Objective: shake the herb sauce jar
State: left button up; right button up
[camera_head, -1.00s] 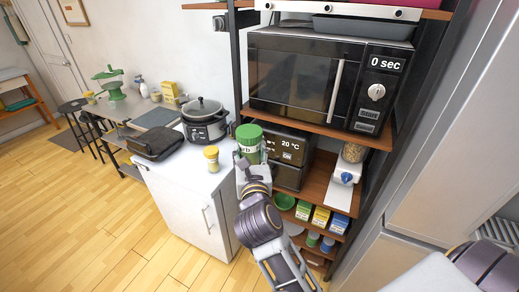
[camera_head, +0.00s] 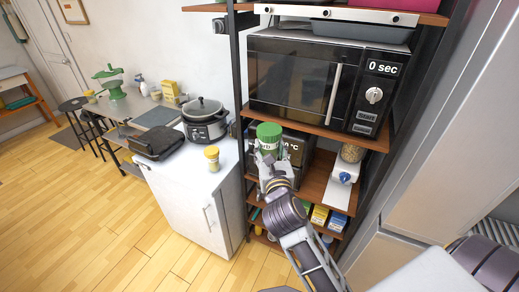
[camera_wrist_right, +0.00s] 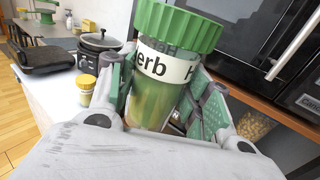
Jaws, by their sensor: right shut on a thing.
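The herb sauce jar (camera_head: 269,132) has a green ribbed lid and a white label. In the right wrist view the jar (camera_wrist_right: 155,100) shows greenish contents and the letters "erb" on its label. My right gripper (camera_head: 269,162) is shut around the jar's body and holds it raised, slightly tilted, in front of the shelf unit. In the right wrist view its fingers (camera_wrist_right: 155,90) press on both sides of the jar. My left gripper is not in view.
A small yellow-lidded jar (camera_head: 211,157) and a slow cooker (camera_head: 205,125) stand on the white counter (camera_head: 190,180). A microwave (camera_head: 300,80) sits on the shelf above and behind the held jar. A food dispenser (camera_head: 345,172) stands on the shelf to the right.

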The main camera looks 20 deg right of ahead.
jog(key=shift+a, duration=0.15)
jog(key=a+b, duration=0.1)
jog(key=a, duration=0.4)
jog(key=shift+a, duration=0.4)
jog(key=shift+d, duration=0.1)
jog(key=shift+d+p, duration=1.4)
jog(key=shift+d, duration=1.55)
jog(key=shift+a, duration=0.15)
